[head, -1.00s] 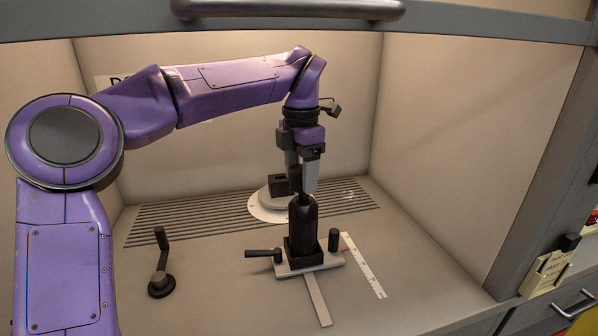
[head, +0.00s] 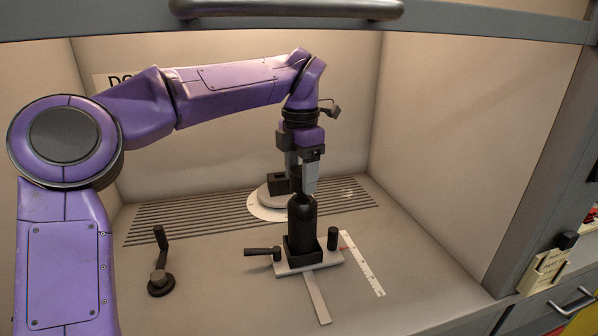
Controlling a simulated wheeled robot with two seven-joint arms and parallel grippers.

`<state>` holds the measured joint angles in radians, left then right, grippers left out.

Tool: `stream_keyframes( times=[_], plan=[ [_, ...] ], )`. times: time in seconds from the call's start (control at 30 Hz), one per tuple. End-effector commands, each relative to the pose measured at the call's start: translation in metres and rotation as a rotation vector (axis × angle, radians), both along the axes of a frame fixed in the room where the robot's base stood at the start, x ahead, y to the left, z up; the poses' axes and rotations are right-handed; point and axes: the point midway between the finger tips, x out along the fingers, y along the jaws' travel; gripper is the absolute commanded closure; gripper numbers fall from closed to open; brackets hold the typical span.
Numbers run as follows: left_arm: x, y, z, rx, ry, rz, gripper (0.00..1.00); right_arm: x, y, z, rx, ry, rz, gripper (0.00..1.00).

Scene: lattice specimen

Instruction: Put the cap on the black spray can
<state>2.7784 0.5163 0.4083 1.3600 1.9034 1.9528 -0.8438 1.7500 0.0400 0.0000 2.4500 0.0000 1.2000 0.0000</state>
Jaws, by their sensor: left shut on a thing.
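The black spray can (head: 302,222) stands upright in a black square holder on a light grey fixture plate (head: 322,263). My left gripper (head: 304,187) points straight down directly over the can's top. It is shut on a small dark thing, which looks like the cap (head: 297,180), mostly hidden by the fingers. The cap's lower edge is at the can's top; I cannot tell whether it touches or is seated. My right gripper is not in view.
A dark block (head: 278,184) and a pale round base (head: 262,205) are behind the can. A black crank (head: 160,275) stands at left. A black handle (head: 262,252) and a post (head: 333,238) flank the can. A white ruler (head: 364,265) lies at right.

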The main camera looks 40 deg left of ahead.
Motion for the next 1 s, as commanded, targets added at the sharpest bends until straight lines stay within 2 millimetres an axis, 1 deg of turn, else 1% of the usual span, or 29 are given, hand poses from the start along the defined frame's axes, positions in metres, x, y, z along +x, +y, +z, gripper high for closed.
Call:
stream_keyframes(
  times=[0.4,1.0],
  plan=[
    [0.0,0.0,-0.014,0.0,0.0,-0.001,0.64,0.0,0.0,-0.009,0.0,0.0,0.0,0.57],
    [0.0,0.0,-0.017,0.0,0.0,-0.001,0.64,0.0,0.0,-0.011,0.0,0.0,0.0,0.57]
  ],
)
